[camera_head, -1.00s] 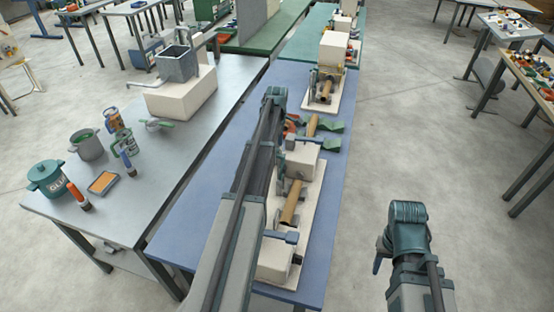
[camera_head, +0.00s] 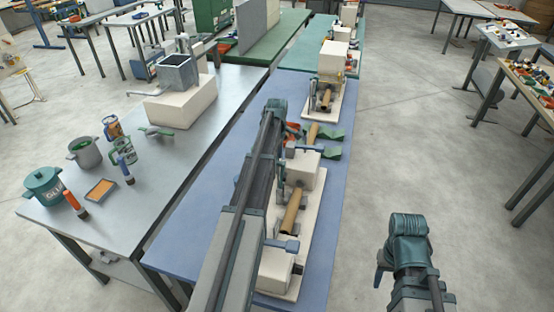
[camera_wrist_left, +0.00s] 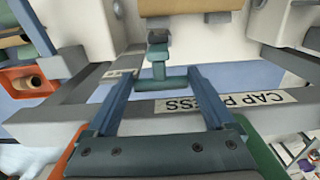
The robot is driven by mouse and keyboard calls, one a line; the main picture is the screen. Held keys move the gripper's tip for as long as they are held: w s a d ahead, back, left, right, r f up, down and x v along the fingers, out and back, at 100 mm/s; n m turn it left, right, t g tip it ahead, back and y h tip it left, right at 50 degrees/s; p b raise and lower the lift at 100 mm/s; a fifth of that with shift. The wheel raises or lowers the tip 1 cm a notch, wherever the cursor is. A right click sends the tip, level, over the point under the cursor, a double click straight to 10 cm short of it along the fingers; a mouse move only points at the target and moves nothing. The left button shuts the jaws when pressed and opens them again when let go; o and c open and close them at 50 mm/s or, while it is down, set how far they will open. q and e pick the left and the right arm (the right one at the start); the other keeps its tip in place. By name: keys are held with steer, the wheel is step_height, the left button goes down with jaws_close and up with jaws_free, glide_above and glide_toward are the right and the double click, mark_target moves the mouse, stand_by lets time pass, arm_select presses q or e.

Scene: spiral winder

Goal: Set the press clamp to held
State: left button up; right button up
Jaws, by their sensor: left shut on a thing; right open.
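The cap press (camera_head: 305,170) stands on a white base on the blue bench, with a cream block and a brown tube (camera_head: 292,212) beside it. Its "CAP PRESS" label (camera_wrist_left: 225,103) shows in the left wrist view. In that view my left gripper (camera_wrist_left: 160,80) has its two blue fingers at the ends of a teal T-shaped handle (camera_wrist_left: 158,62), shut on it. I take this handle to be the press clamp's. In the head view my left arm covers much of this contact. My right arm shows at the lower right; its gripper's jaws cannot be made out.
A similar fixture with a brown tube (camera_head: 325,97) stands farther back on the blue bench. A blue-handled part (camera_head: 282,245) is near the front. The grey table (camera_head: 150,190) at left holds pots and bottles. Open floor lies to the right.

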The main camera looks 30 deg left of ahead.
arm_select(q)
jaws_close()
steer(key=shift+d, duration=0.15)
